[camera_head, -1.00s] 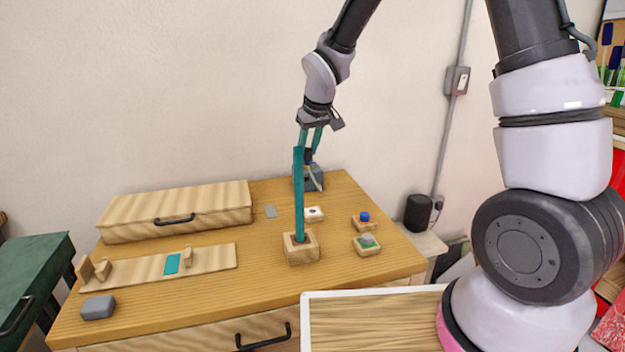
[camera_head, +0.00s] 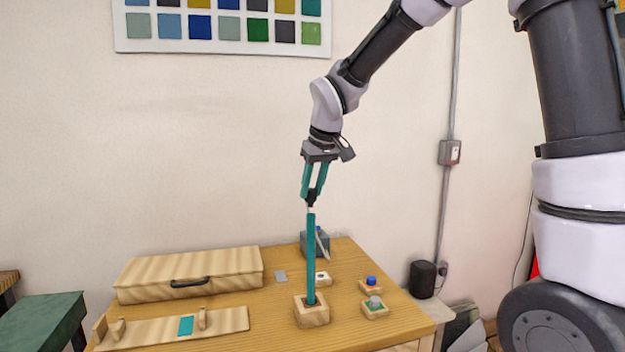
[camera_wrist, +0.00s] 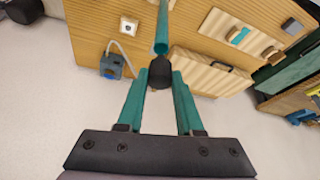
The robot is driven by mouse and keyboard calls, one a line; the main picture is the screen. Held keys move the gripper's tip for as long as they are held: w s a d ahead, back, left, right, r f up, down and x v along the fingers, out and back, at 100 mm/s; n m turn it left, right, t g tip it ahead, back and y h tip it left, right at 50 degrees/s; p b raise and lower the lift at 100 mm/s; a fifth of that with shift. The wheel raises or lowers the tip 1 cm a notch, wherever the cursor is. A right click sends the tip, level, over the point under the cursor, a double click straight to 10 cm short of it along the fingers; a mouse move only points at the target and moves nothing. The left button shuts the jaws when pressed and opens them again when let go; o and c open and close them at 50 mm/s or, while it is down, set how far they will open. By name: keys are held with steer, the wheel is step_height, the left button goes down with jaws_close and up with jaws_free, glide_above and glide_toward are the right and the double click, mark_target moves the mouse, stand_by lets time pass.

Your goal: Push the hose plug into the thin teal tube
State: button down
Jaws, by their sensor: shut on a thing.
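The thin teal tube (camera_head: 311,258) stands upright in a wooden block (camera_head: 313,318) on the table. My gripper (camera_head: 312,194) is directly above the tube's top end, pointing down. Its teal fingers are shut on the black hose plug (camera_head: 311,199), which has a short pale tip underneath. In the head view the tip is very close to the tube's mouth; I cannot tell whether they touch. In the wrist view the plug (camera_wrist: 160,72) sits between the fingertips, and the tube (camera_wrist: 162,32) shows just beyond it, roughly in line. The plug's tip is hidden there.
A blue-grey device (camera_head: 314,246) with a pale hose stands behind the tube. Small wooden blocks with a blue cap (camera_head: 371,281) and a grey cap (camera_head: 375,303) are at right. A wooden case (camera_head: 190,273) and a wooden rack (camera_head: 150,331) lie at left.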

mark_target(314, 193)
steer(key=shift+f, duration=1.2)
steer(key=shift+f, duration=0.55)
stand_by(0.5)
steer(key=c, duration=0.8)
jaws_free()
steer(key=shift+c, duration=0.2)
steer(key=v, duration=1.1)
steer(key=shift+d, duration=0.1)
steer(key=s+d+r+m+t, duration=0.1)
steer(key=s+d+m, duration=0.4)
steer(key=s+d, duration=0.3)
steer(key=s+d+r+m+t, duration=0.2)
steer(key=s+d+m, duration=0.3)
steer(key=d, duration=0.9)
steer(key=s, duration=0.2)
steer(key=shift+s+d, duration=0.25)
steer(key=shift+s, duration=0.15)
